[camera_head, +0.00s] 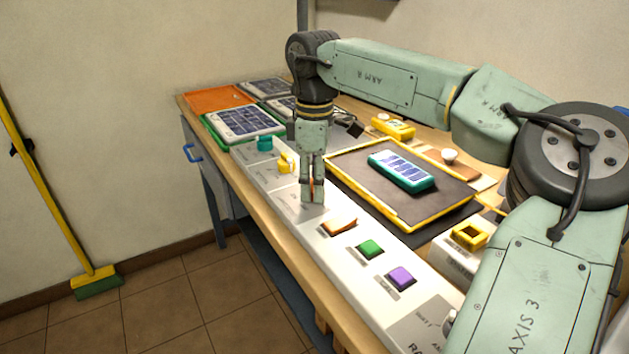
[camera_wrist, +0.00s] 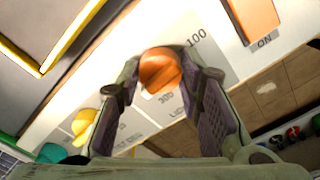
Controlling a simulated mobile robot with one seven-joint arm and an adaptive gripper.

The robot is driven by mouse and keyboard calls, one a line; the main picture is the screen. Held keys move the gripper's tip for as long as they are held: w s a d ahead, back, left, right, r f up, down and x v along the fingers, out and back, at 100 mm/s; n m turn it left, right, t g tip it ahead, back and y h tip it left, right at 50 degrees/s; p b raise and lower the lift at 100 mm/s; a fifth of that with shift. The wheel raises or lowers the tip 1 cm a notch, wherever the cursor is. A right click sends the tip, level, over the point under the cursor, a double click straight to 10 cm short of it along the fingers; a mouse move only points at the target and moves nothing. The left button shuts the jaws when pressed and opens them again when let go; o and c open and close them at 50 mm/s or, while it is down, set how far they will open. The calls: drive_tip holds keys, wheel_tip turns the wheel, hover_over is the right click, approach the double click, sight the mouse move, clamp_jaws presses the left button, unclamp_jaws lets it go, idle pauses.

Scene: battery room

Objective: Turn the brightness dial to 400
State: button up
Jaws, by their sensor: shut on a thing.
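An orange dial knob (camera_wrist: 160,70) stands on the white control panel (camera_wrist: 105,75). A grey scale plate around it shows 100 and 300; the other marks are hidden by the fingers or too small to read. My gripper (camera_head: 313,192) points straight down over the panel and is shut on this orange knob, with one finger on each side. In the wrist view my gripper (camera_wrist: 165,85) has the knob between its pads. Where the knob's pointer stands I cannot tell. In the head view only a sliver of orange shows between the fingers.
A yellow knob (camera_head: 286,163) and a teal knob (camera_head: 264,143) stand behind the gripper on the panel. In front are an orange rocker switch (camera_head: 339,227), a green button (camera_head: 370,249) and a purple button (camera_head: 400,277). A yellow-edged tray (camera_head: 440,207) lies to the right.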

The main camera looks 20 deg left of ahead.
drive_tip(key=shift+m, duration=0.5)
drive_tip(key=o, duration=1.2)
wheel_tip(320, 180, up, 12)
drive_tip(key=shift+r, duration=0.1)
drive_tip(key=shift+s, duration=0.1)
idle(0.3)
